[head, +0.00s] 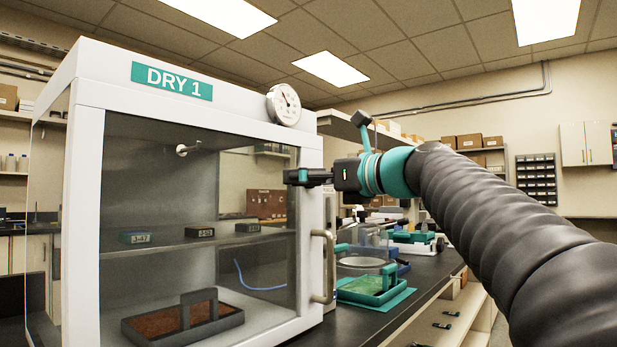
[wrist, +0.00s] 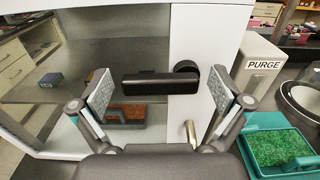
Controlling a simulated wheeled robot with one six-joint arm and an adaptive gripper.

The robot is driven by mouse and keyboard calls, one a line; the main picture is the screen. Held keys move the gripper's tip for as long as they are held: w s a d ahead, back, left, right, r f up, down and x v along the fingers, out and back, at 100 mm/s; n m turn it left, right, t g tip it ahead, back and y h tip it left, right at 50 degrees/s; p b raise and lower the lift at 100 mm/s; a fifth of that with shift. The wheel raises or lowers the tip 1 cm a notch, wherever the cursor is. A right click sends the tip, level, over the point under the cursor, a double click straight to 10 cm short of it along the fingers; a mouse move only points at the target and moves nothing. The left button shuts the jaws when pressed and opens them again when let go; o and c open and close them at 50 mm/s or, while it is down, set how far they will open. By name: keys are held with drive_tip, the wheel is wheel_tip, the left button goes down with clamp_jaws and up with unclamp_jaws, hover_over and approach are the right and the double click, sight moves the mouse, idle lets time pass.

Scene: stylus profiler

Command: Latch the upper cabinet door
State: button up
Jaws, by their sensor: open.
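The white cabinet marked DRY 1 (head: 88,150) stands at the left with its glass-paned door; the door looks closed, flush with the frame. A black latch lever (wrist: 147,83) lies horizontal on the door front in the wrist view, its round pivot at its right end on the white upright. In the head view I cannot tell the lever apart from my gripper. My gripper (head: 303,177) is open at the door's right upright. In the wrist view my gripper (wrist: 160,90) has one finger beyond each end of the lever; contact is not visible.
A vertical door handle (head: 323,266) sits below my gripper. A round gauge (head: 284,104) tops the cabinet. Inside are small boxes and a brown tray (head: 182,322). Right of it, the bench holds a green tray (head: 370,287) and a PURGE box (wrist: 262,65).

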sight(306, 196)
drive_tip(key=c, duration=1.1)
drive_tip(key=shift+f+n, duration=0.1)
drive_tip(key=shift+n, duration=0.2)
drive_tip(key=n, duration=0.2)
drive_tip(key=f+n+b, duration=0.1)
drive_tip(key=shift+n, duration=0.4)
drive_tip(key=n, duration=0.1)
drive_tip(key=n+b, duration=0.1)
drive_tip(key=n, duration=0.1)
drive_tip(key=f+n, duration=0.1)
drive_tip(key=shift+w+d+n, duration=0.1)
drive_tip(key=shift+w+n, duration=0.15)
drive_tip(key=shift+n, duration=0.05)
drive_tip(key=n, duration=0.1)
drive_tip(key=n+b, duration=0.1)
drive_tip(key=n, duration=0.1)
drive_tip(key=f+n+b, duration=0.1)
drive_tip(key=shift+w+d, duration=0.25)
drive_tip(key=shift+w, duration=0.05)
drive_tip(key=shift+w+d+n+b, duration=0.2)
drive_tip(key=shift+n+b, duration=0.1)
drive_tip(key=shift+n, duration=0.9)
drive_tip(key=shift+w+d+n+b, duration=0.15)
drive_tip(key=shift+n+b, duration=0.15)
drive_tip(key=shift+n, duration=0.9)
